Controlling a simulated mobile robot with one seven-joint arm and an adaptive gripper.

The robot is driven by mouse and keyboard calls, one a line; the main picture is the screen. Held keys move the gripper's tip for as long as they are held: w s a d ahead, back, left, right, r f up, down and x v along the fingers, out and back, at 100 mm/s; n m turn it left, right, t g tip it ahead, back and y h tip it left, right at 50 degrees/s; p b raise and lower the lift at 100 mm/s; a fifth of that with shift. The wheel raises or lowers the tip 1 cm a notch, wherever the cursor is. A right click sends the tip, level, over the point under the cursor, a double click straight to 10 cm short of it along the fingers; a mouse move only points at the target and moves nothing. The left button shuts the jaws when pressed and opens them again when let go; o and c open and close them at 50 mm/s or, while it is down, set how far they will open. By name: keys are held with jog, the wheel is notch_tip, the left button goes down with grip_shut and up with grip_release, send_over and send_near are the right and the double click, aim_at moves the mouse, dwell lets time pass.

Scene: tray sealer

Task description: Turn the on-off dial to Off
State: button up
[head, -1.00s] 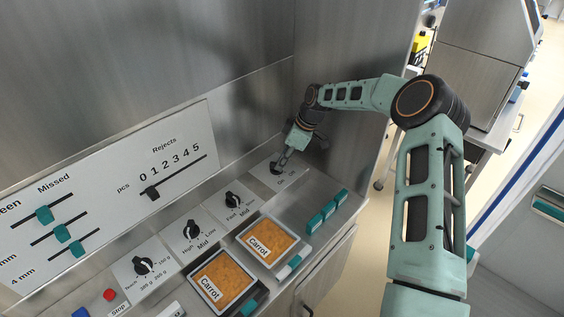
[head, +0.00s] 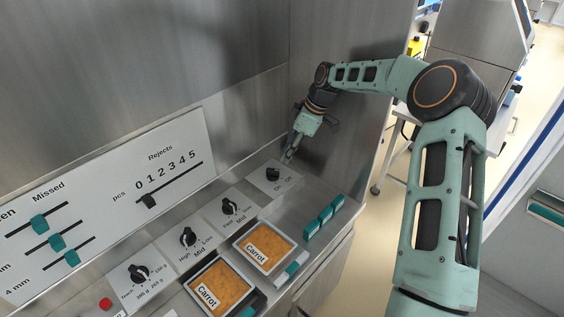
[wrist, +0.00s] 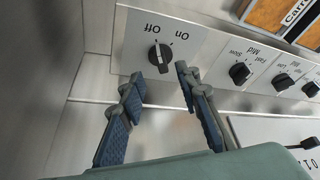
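The on-off dial (head: 272,174) is a black knob on a white plate at the far right end of the control row. In the wrist view the dial (wrist: 160,58) shows whole, its white mark pointing up the picture, closer to the Off label (wrist: 152,28) than to the On label (wrist: 180,36). My gripper (head: 289,158) is just to the right of the dial and above it in the head view. In the wrist view my gripper (wrist: 160,86) is open, its two blue-padded fingers spread apart and empty, with the dial visible beyond them and clear of both.
More dials, such as the Fast-Slow dial (head: 229,206), line the panel. Two carrot trays, one of them here (head: 264,246), and teal blocks (head: 325,216) lie in front. A steel wall (head: 335,60) rises behind and to the right of the dial.

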jog(key=v, duration=0.3)
jog(key=shift+d+r, duration=0.1)
jog(key=shift+r, duration=0.15)
